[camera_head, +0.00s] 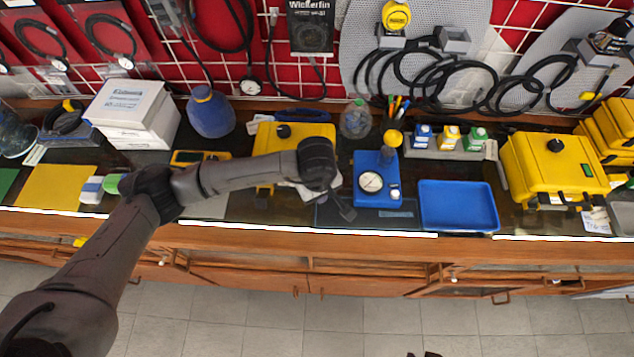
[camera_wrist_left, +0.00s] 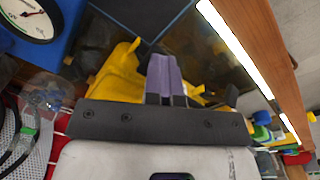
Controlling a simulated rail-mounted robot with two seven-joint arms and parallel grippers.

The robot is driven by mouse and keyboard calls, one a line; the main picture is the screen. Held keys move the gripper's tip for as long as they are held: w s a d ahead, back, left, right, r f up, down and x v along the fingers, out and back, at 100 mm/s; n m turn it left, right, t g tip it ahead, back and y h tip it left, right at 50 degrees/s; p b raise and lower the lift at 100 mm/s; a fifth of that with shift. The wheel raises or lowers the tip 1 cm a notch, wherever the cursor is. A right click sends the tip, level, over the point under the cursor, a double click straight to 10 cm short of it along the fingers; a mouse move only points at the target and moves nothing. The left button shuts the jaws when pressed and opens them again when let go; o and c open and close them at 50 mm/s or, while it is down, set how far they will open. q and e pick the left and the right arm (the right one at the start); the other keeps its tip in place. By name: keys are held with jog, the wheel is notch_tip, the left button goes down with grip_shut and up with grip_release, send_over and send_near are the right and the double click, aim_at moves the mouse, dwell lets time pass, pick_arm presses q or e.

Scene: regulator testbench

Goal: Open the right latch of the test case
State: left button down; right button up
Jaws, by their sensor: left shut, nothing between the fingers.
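The yellow test case (camera_head: 290,130) stands mid-bench with its lid apparently closed, its front largely hidden behind my left arm. In the left wrist view the yellow case (camera_wrist_left: 118,78) lies behind and beside the fingers, with small yellow latch parts (camera_wrist_left: 213,97) showing past them. My left gripper (camera_wrist_left: 166,78) is shut and empty, its purple-grey fingers together close to the case front. Whether they touch the right latch cannot be told. In the head view the fingertips are hard to make out beneath my dark wrist. My right gripper is out of view.
Just right of the case is a blue regulator stand (camera_head: 376,185) with a gauge, then a blue tray (camera_head: 458,205). Another yellow case (camera_head: 555,165) stands farther right. A yellow multimeter (camera_head: 200,157) lies left. The wooden bench edge (camera_head: 340,244) runs along the front.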

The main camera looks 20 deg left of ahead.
pick_arm(q)
jog(key=shift+g, duration=0.4)
jog(key=s+f, duration=0.1)
jog(key=f, duration=0.1)
jog(key=s+d+f, duration=0.1)
jog(key=s, duration=0.1)
jog(key=shift+s+f, duration=0.15)
jog(key=shift+f, duration=0.2)
jog(key=shift+w+a+r+p, duration=0.1)
jog(key=shift+w+r+p, duration=0.1)
jog(key=shift+r+p, duration=0.15)
jog(key=shift+w+r, duration=0.1)
jog(key=shift+r, duration=0.4)
notch_tip(320, 180, up, 7)
jog(key=p, duration=0.3)
jog(key=shift+f, duration=0.15)
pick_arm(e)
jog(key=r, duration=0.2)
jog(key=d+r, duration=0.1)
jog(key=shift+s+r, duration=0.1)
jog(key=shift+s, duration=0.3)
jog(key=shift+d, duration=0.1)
